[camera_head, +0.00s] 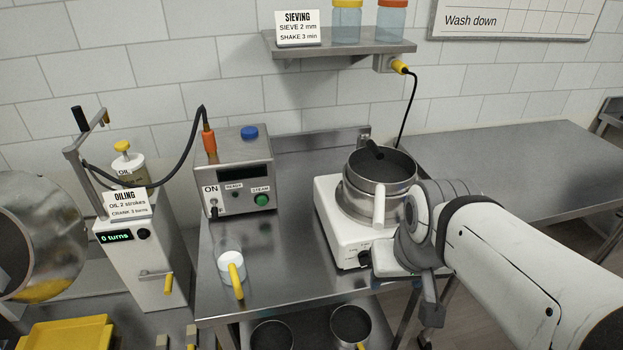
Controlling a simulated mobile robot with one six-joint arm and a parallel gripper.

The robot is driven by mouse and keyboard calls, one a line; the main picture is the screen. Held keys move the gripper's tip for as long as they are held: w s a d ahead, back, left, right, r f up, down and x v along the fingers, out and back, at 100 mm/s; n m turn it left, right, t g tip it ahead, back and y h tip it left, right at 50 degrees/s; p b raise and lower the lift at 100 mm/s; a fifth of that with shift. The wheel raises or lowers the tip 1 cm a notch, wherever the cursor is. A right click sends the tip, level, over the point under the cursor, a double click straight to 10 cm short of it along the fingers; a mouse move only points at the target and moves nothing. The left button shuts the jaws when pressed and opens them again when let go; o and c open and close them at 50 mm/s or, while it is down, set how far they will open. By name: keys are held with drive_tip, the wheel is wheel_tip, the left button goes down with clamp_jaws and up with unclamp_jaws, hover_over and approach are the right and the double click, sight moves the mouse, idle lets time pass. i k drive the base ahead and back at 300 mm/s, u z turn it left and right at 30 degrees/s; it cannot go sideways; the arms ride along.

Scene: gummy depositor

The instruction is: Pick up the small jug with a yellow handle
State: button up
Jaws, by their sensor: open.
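A small white jug (229,263) with a yellow handle (236,281) stands upright on the steel table, left of the white hot plate. Its handle points toward the front of the table. My gripper (405,278) is at the front right of the hot plate, well to the right of the jug and apart from it. Its jaws are open, partly hidden by my own wrist, and I see nothing held in them.
A grey control box (238,170) stands behind the jug. The oiling machine (143,262) is to the left. Table (275,250) right of the jug is clear.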

sight(228, 254)
drive_tip(key=z, duration=0.1)
drive_tip(key=k, duration=0.5)
drive_tip(key=u, duration=0.85)
drive_tip(key=i, duration=0.2)
drive_tip(key=u, duration=0.2)
